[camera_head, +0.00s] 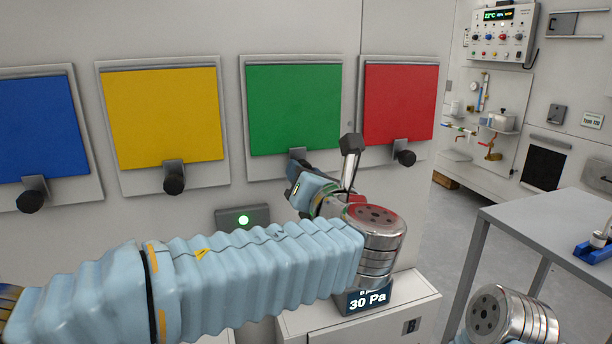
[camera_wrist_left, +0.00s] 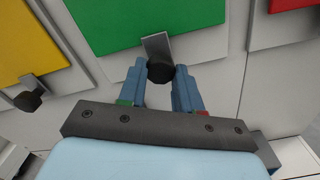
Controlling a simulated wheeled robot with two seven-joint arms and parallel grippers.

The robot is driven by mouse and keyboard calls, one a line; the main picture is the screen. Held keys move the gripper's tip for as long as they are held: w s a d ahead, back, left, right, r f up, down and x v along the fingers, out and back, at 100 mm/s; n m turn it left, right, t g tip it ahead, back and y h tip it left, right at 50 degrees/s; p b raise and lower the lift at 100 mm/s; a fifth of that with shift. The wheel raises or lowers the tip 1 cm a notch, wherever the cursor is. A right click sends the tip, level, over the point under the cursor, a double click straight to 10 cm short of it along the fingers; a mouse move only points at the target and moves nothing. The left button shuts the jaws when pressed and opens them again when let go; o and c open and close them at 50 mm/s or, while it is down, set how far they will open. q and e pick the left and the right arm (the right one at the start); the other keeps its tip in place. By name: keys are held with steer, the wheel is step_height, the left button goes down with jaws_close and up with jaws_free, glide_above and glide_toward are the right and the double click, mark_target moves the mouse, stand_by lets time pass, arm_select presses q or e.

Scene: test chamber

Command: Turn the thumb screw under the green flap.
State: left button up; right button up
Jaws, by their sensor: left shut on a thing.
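The green flap (camera_head: 293,105) is a square panel on the wall, between the yellow and red flaps. In the left wrist view its lower part (camera_wrist_left: 125,22) shows at the top, with a metal tab below it. The dark thumb screw (camera_wrist_left: 160,70) sits at that tab, between the two fingers of my left gripper (camera_wrist_left: 160,80), which is shut on it. In the head view my left gripper (camera_head: 298,180) is at the tab under the green flap, and the screw is hidden behind it. My right gripper is not in view.
The blue (camera_head: 38,125), yellow (camera_head: 164,115) and red (camera_head: 400,103) flaps each have a dark thumb screw below. A grey table (camera_head: 545,222) stands at the right.

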arm_select(q)
steer(key=shift+s+d+m, duration=0.1)
steer(key=shift+d+m, duration=0.1)
steer(key=shift+m, duration=0.1)
steer(key=o, duration=1)
steer(key=shift+s, duration=0.1)
steer(key=shift+o, duration=0.2)
steer(key=b+v, duration=0.1)
steer(key=v, duration=1.2)
steer(key=shift+s, duration=0.35)
steer(key=shift+d, duration=0.1)
